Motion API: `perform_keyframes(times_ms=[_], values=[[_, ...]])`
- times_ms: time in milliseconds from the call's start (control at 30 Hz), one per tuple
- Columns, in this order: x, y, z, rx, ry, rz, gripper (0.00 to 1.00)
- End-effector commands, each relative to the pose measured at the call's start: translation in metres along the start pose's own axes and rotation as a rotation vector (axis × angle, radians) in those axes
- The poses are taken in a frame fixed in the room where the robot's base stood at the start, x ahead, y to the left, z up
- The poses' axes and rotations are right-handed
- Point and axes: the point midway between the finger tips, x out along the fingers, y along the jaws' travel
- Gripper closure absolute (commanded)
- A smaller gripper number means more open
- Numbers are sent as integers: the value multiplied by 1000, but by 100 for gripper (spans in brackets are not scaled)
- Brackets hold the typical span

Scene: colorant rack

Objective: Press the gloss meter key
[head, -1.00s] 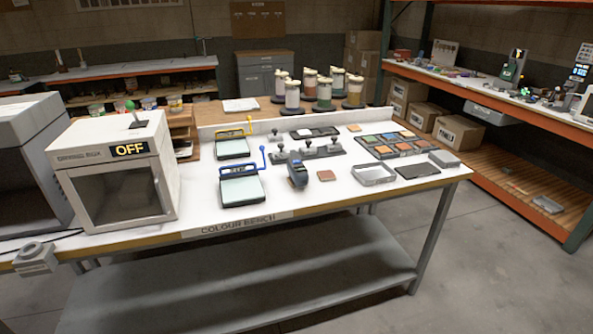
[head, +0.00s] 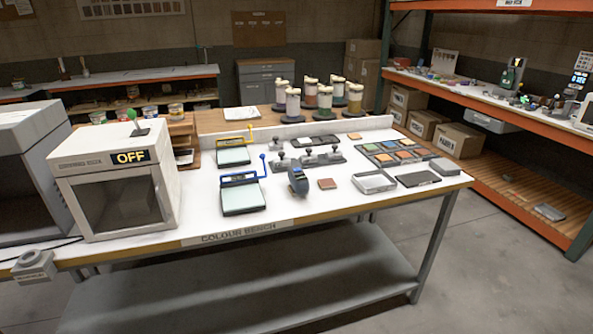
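A small dark blue and grey handheld device (head: 298,181) stands on the white colour bench (head: 330,211), near its front edge. It looks like the gloss meter, but no label on it can be read. A key on it is too small to make out. A small reddish-brown square tile (head: 327,184) lies just to its right. A tray-like tool with a blue frame and handle (head: 242,193) lies to its left. My gripper is not in view.
A white box reading OFF (head: 117,181) stands at the bench's left end. Floor (head: 485,270) is clear at right.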

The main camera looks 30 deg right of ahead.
Motion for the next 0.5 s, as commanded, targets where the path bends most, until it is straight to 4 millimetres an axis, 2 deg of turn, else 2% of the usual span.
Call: perform_keyframes(times_ms=[33, 67, 333, 367, 500], values=[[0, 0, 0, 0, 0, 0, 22], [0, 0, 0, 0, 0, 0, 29], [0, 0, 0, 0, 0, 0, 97], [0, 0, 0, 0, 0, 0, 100], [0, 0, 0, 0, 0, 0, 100]])
